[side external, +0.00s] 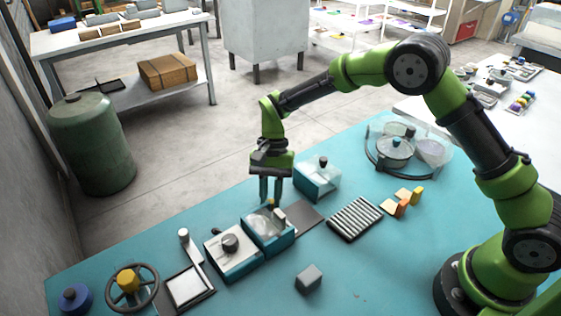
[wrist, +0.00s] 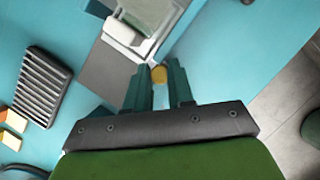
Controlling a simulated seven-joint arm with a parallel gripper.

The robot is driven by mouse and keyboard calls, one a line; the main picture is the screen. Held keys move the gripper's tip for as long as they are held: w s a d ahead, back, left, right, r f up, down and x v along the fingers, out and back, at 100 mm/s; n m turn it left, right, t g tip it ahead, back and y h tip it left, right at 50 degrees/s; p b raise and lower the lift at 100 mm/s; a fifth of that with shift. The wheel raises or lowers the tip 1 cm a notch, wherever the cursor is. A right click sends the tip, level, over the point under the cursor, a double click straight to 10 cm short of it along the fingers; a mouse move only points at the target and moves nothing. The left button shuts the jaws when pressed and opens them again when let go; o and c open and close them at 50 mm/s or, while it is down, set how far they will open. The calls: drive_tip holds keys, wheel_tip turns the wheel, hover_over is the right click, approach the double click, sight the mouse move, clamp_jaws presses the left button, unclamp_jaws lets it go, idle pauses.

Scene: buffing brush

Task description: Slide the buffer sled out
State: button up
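A teal box (side external: 268,238) with a clear top sits mid-table, with a dark grey plate (side external: 303,218) to its right. A pale block (side external: 279,215) on the box's plate side may be the sled's handle; I cannot tell for sure. The wrist view shows this pale block (wrist: 124,32) over the grey plate (wrist: 105,70). My gripper (side external: 271,202) points down at the box's back edge, its fingers apart. The sled's inside is mostly hidden.
A white-topped box with a black knob (side external: 231,243) adjoins on the left. A teal box with a clear cover (side external: 317,179) stands behind right. A ribbed rack (side external: 355,219) and a loose grey block (side external: 309,278) lie nearby. The table's front middle is largely clear.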

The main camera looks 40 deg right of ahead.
clamp_jaws()
drive_tip(key=shift+d, duration=2)
drive_tip(key=o, duration=0.7)
unclamp_jaws()
drive_tip(key=shift+r, duration=0.1)
